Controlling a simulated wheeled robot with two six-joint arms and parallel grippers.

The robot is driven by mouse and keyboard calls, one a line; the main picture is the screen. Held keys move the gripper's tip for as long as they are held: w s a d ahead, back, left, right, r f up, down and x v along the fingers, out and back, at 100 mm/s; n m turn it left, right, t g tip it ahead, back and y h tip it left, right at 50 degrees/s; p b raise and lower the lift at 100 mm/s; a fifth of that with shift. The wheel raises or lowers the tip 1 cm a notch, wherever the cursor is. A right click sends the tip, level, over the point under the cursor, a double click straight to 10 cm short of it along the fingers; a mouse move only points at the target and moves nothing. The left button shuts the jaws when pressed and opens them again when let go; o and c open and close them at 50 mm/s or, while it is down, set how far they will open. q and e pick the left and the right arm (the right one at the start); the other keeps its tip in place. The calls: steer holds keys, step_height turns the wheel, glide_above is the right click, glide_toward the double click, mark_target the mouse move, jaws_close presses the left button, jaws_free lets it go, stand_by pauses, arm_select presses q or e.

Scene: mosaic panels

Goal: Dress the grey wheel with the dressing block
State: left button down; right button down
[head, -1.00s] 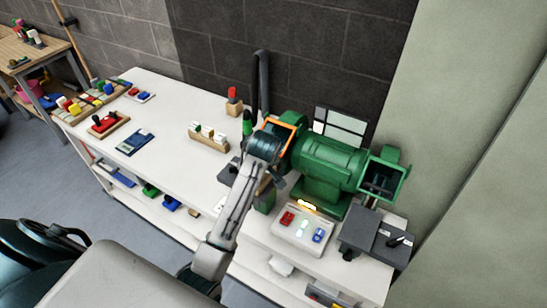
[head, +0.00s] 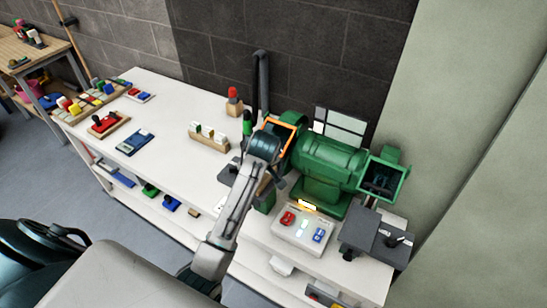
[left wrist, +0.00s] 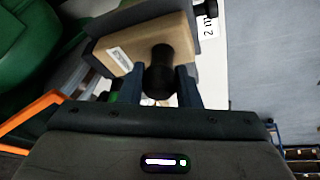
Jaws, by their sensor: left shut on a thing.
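The green grinder (head: 325,165) stands on the right part of the white bench, with an orange-edged guard at its left end. My arm covers that end in the head view, and I cannot make out the grey wheel. My left gripper (left wrist: 160,88) is shut on a black knob (left wrist: 160,70) in the left wrist view. The knob sits against a tan block (left wrist: 145,48) with a white label, which looks like the dressing block. The green housing and orange edge show at the left there. Whether the block touches the wheel is hidden. My right gripper is not in view.
A control box (head: 292,240) with red, green and blue buttons stands in front of the grinder; a lamp (head: 307,205) glows behind it. A grey tool rest (head: 375,238) is at the right. A wooden rack (head: 208,140) and trays stand to the left, with clear bench between them.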

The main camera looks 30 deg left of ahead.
arm_select(q)
steer(key=shift+s+a, duration=0.15)
steer(key=shift+s, duration=1.3)
steer(key=shift+w, duration=1.55)
stand_by(0.7)
steer(key=shift+s, duration=0.2)
steer(key=shift+s, duration=1.3)
steer(key=shift+w, duration=1.5)
stand_by(0.7)
steer(key=shift+s, duration=0.15)
stand_by(0.4)
